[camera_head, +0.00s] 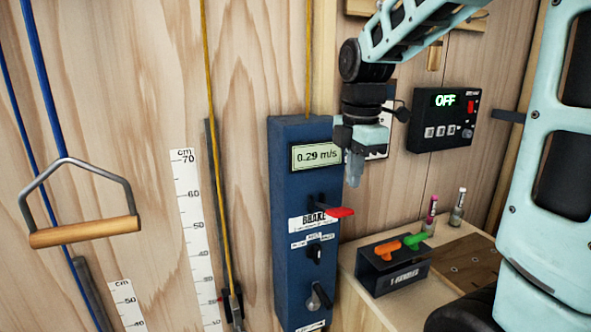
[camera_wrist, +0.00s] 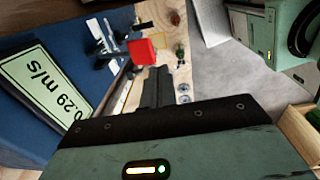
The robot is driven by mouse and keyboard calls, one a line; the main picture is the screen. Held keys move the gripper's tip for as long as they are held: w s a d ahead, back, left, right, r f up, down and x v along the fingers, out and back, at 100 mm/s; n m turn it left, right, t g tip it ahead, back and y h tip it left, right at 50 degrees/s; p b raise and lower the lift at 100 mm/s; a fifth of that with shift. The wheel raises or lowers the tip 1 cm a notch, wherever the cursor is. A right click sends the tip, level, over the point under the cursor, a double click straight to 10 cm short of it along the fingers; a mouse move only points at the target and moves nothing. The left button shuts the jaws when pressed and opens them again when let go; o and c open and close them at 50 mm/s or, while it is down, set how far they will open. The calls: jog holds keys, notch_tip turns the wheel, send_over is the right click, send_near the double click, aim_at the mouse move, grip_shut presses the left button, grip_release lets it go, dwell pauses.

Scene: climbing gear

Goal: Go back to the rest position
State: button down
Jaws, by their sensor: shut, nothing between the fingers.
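My gripper (camera_head: 354,170) points down in front of the right edge of the blue panel box (camera_head: 290,245) in the head view. It is shut and empty; its closed fingers also show in the wrist view (camera_wrist: 157,88). The panel's display (camera_head: 317,155) reads 0.29 m/s. Below it a red-tipped brake lever (camera_head: 338,212) sticks out to the right, under and apart from my gripper. The lever's red end also shows in the wrist view (camera_wrist: 142,51), beyond the fingers.
A black box (camera_head: 443,118) on the wall reads OFF. A ledge (camera_head: 405,305) at right holds a dark block (camera_head: 392,268) with orange and green handles and two small bottles (camera_head: 430,215). A wooden-grip handle (camera_head: 85,232) hangs at left beside measuring scales (camera_head: 196,235).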

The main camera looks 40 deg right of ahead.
jog(key=s+a+f+m+b, duration=0.1)
jog(key=a+f, duration=0.3)
jog(key=a, duration=0.4)
jog(key=a+f+m+b, duration=0.15)
jog(key=a+f, duration=0.25)
jog(key=a, duration=0.4)
jog(key=s+a+f+m, duration=0.2)
jog(key=s+a+f, duration=0.2)
jog(key=s+a, duration=0.2)
jog(key=s+a+f+m+b, duration=0.1)
jog(key=s+a+f+m, duration=0.2)
jog(key=s+a, duration=0.4)
jog(key=shift+s+a+f+g+y+b, duration=0.3)
jog(key=shift+a+f+y, duration=0.1)
jog(key=shift+f, duration=0.35)
